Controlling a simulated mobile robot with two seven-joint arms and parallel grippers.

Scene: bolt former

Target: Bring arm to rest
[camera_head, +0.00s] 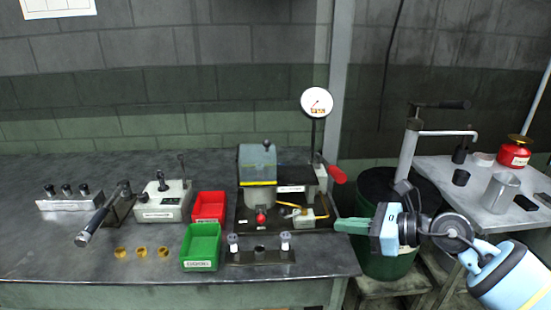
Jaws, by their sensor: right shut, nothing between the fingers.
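My right gripper (352,226) reaches in from the right, past the right edge of the dark workbench (110,273). Its green fingers are shut, point left and hold nothing. The fingers are close to the right end of the bolt former (258,180) in the picture; I cannot tell whether they touch it. The bolt former has a grey housing with a yellow stripe, a red knob and a lever with a red handle (337,174). My left gripper is not in view.
A green bin (201,248) and a red bin (209,207) stand left of the bolt former. A small stand (260,257) is in front of it. A side table (440,172) with a red can (514,153) is at right.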

